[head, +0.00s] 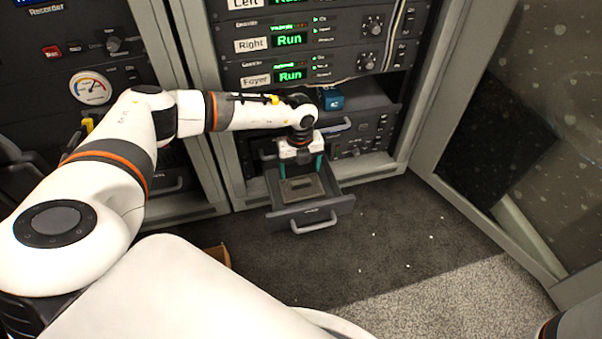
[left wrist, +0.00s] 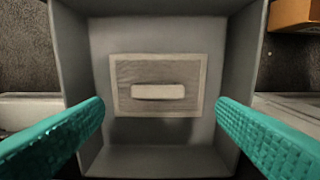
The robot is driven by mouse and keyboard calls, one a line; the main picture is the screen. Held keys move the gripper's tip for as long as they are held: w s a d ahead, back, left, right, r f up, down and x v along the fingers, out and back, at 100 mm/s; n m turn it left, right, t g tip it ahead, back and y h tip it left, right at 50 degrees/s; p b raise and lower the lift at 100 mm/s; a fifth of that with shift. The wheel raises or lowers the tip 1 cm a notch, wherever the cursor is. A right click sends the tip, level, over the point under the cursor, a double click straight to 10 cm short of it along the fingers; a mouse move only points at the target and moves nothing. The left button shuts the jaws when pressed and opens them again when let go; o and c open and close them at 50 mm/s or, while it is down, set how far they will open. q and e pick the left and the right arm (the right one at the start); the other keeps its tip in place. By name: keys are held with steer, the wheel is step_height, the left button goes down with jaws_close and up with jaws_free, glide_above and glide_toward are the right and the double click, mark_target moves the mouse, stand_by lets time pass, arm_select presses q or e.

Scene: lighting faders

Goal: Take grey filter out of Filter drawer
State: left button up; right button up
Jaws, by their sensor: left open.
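The grey filter (head: 301,188) is a flat rectangular frame with a raised bar in its middle. It lies on the floor of the open Filter drawer (head: 322,208), which is pulled out low in the rack. In the left wrist view the filter (left wrist: 131,85) sits near the centre of the drawer, its bar running left to right. My left gripper (head: 301,168) is above the drawer and points down at the filter. Its teal fingers (left wrist: 160,120) are wide apart on either side of the filter, with nothing between them. My right gripper is not in view.
A blue object (head: 333,99) sits in an upper opening of the rack, above another handle. An orange-brown box (left wrist: 296,14) shows in the wrist view's top right corner. A glass-panelled door (head: 500,130) stands at the right. Carpet in front is open.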

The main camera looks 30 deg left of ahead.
mark_target(301, 181)
arm_select(q)
steer(key=shift+d+f+b, duration=0.15)
steer(key=shift+f+b, duration=2.5)
steer(key=shift+f, duration=0.05)
steer(key=shift+r, duration=0.1)
steer(key=c, duration=1.1)
steer(key=shift+r, duration=0.1)
